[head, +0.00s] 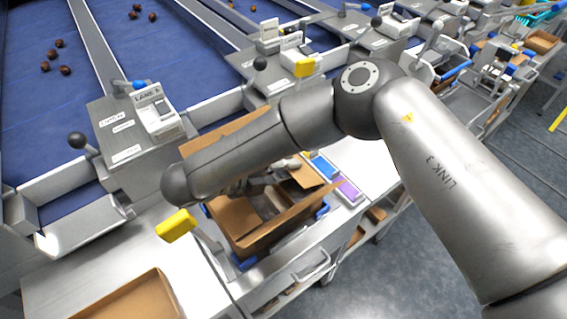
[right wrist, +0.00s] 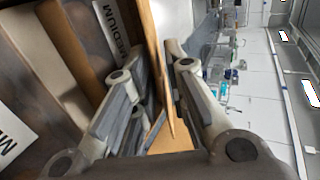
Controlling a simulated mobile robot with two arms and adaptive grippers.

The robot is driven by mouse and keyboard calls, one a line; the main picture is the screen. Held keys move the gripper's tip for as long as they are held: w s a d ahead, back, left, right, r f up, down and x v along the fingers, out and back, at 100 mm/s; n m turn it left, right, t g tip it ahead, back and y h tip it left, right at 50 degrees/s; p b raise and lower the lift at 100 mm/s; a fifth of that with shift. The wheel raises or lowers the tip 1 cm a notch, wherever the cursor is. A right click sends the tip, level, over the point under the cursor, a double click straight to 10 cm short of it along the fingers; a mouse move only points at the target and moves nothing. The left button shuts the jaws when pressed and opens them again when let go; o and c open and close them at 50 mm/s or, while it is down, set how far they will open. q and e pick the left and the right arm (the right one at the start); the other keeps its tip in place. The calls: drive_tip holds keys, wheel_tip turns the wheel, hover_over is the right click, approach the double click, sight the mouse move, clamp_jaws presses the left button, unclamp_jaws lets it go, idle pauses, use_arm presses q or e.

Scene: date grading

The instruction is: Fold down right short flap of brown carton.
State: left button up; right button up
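The brown carton (head: 243,243) stands open on the steel bench, partly covered by my right arm. Its right short flap (head: 308,174) sticks up at the carton's right end, and the long front flap (head: 285,215) and the back flap (head: 225,132) are also raised. My right gripper (head: 282,166) is over the carton beside the right flap, mostly hidden under my arm. In the right wrist view, its two fingers (right wrist: 158,85) are apart, with a cardboard edge (right wrist: 158,50) running between them; contact cannot be told. My left gripper is not in view.
A blue pad (head: 324,167) and a purple pad (head: 349,190) lie right of the carton. A brown tray (head: 135,297) is at the front left. A lane station (head: 130,130) stands behind, beside blue belts (head: 40,110).

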drive_tip(key=shift+o, duration=0.2)
wheel_tip(320, 180, up, 10)
idle(0.7)
